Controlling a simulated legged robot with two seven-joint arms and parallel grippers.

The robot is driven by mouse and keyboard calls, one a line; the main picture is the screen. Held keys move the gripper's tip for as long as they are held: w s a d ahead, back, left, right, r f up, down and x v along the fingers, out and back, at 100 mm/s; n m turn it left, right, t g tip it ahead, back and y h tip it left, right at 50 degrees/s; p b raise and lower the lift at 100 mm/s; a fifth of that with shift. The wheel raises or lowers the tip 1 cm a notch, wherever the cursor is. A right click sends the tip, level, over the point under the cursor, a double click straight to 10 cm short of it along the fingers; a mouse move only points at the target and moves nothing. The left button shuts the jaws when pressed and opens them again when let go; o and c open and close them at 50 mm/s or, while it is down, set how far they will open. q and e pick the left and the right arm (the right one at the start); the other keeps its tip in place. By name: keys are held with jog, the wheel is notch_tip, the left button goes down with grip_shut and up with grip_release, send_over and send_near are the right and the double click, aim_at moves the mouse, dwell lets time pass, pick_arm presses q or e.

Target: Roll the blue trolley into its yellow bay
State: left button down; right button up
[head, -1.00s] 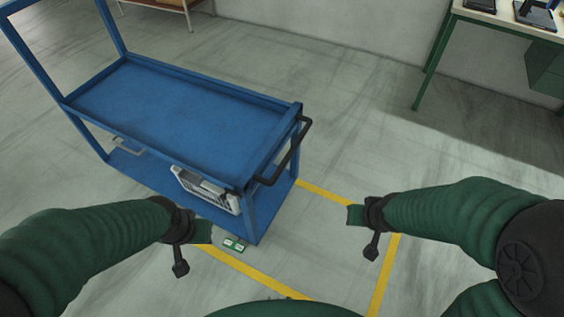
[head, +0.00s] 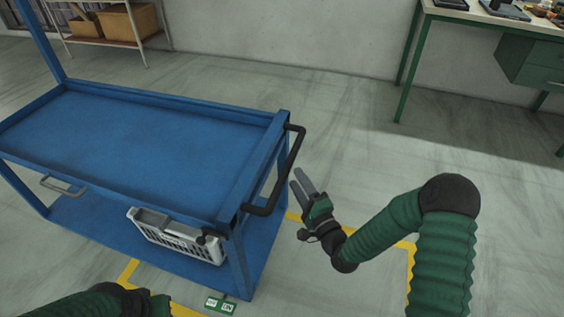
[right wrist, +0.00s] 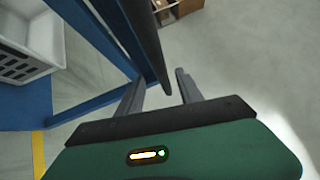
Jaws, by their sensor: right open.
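The blue trolley (head: 130,140) stands at the left in the head view, its near right corner over the yellow floor lines of the bay (head: 408,265). Its black handle (head: 291,165) sticks out from the right end and also shows in the right wrist view (right wrist: 145,40). My right gripper (head: 298,180) is open just right of the handle. In the right wrist view its fingers (right wrist: 158,88) lie on either side of the handle's end in the picture; contact is unclear. My left gripper (head: 155,302) shows partly at the bottom edge, its jaws not clear.
A grey crate (head: 175,238) sits on the trolley's lower shelf. A small green and white pedal-like piece (head: 220,305) is at its near corner. A green-legged workbench (head: 480,15) stands at the back right, and a shelf with boxes (head: 125,22) at the back left. The floor at right is clear.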

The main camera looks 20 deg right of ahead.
jog(key=b+x, duration=0.2)
jog(key=x, duration=0.8)
jog(key=shift+f, duration=0.1)
grip_shut()
jog(key=shift+s+f, duration=0.1)
jog(key=shift+f, duration=0.15)
dwell(0.7)
